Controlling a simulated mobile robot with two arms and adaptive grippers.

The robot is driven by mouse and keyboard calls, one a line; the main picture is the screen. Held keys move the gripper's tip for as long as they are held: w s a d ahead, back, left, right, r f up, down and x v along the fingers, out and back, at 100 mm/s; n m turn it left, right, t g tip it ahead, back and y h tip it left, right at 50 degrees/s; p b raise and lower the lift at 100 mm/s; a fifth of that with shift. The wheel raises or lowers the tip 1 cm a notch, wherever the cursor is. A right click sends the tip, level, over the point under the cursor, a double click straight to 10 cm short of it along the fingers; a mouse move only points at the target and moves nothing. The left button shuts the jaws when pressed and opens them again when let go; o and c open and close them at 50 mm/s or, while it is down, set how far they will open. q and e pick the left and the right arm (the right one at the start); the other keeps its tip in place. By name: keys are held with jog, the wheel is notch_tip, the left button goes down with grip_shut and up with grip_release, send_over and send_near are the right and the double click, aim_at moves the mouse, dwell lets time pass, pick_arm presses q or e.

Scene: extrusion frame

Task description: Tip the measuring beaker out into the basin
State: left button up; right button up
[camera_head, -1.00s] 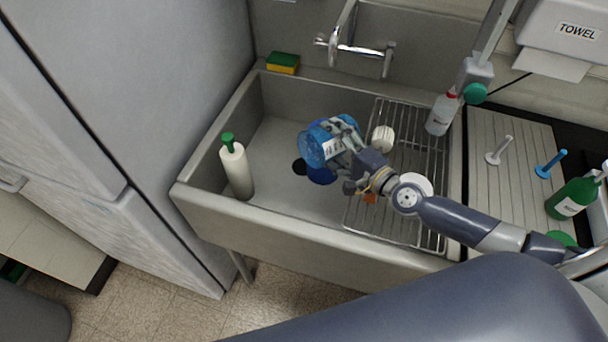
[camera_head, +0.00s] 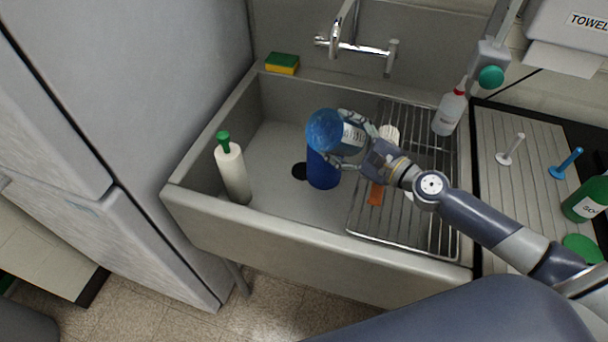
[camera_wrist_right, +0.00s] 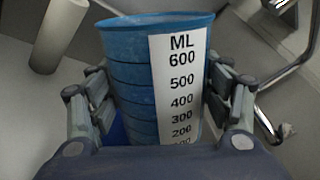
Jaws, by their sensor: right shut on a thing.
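The measuring beaker (camera_head: 326,131) is blue with a white ML scale and hangs above the basin, its round end turned towards the camera and its label to the right. My right gripper (camera_head: 346,140) is shut on it from the right. In the right wrist view the beaker (camera_wrist_right: 135,75) sits between both fingers, rim at the top; its inside is barely visible. The grey basin (camera_head: 270,160) lies below. No liquid stream shows. My left gripper is not in view.
A dark blue cylinder (camera_head: 322,172) stands in the basin below the beaker, near the dark drain (camera_head: 299,171). A white bottle with green cap (camera_head: 233,172) stands at the left. A wire rack (camera_head: 420,200) fills the right side. A faucet (camera_head: 362,48) is behind.

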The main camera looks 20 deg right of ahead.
aim_at(356, 130)
jog(key=shift+w+d+m, duration=0.1)
jog(key=shift+m, duration=0.5)
jog(key=shift+w+d+m, duration=0.1)
jog(key=shift+d+m, duration=0.1)
jog(key=shift+m, duration=0.3)
jog(key=d+m, duration=0.1)
jog(key=w+d+r+m+y, duration=0.1)
jog(key=m, duration=0.1)
jog(key=shift+r, duration=0.15)
pick_arm(q)
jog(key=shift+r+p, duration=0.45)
jog(key=shift+p, duration=0.4)
pick_arm(e)
jog(key=m, duration=0.1)
jog(key=d+m, duration=0.1)
jog(key=m, duration=0.1)
jog(key=shift+w+d+r+m+t, duration=0.2)
jog(key=shift+d+r+m+t, duration=0.1)
jog(key=shift+m, duration=0.1)
